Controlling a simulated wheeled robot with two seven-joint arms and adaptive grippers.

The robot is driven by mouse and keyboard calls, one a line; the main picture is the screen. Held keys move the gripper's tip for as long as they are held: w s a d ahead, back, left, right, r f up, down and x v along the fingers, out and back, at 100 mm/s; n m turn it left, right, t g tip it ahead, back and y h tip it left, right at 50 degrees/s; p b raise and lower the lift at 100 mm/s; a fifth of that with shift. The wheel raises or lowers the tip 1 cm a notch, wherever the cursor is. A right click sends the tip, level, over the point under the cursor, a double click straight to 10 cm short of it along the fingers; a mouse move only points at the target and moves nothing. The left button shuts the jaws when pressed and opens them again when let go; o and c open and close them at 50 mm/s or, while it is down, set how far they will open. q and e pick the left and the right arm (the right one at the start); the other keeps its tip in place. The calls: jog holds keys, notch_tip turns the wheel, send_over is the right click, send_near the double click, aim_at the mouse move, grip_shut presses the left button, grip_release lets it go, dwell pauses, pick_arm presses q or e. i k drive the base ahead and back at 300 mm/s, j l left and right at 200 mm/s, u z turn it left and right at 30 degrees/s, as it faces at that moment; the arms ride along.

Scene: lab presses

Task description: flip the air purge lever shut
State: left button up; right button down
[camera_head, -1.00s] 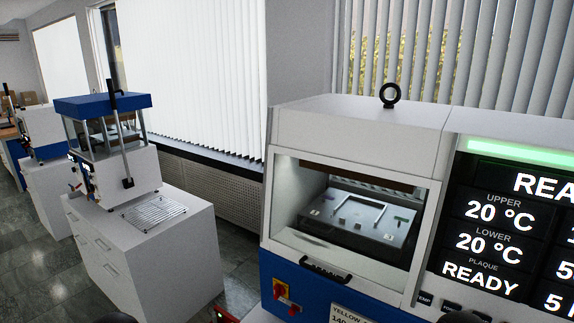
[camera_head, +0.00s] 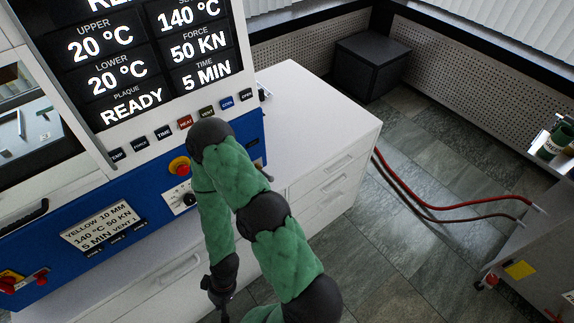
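I cannot pick out the air purge lever with certainty. Small red parts (camera_head: 41,277) sit beside a red and yellow switch (camera_head: 10,283) at the lower left of the press's blue front (camera_head: 110,215). My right arm, in green covers, reaches in from the bottom in front of the press. My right gripper (camera_head: 222,300) points down near the bottom edge, apart from the panel. It is small, dark and partly cut off, so its opening does not show. My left gripper is out of view.
The press display (camera_head: 130,60) reads READY above a row of buttons (camera_head: 185,122). A round red and yellow knob (camera_head: 179,166) is behind my arm. A white drawer cabinet (camera_head: 335,165) stands right of the press. Red hoses (camera_head: 410,195) run to a grey cabinet (camera_head: 535,270).

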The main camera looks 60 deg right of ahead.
aim_at(270, 178)
jog(key=z, duration=1.65)
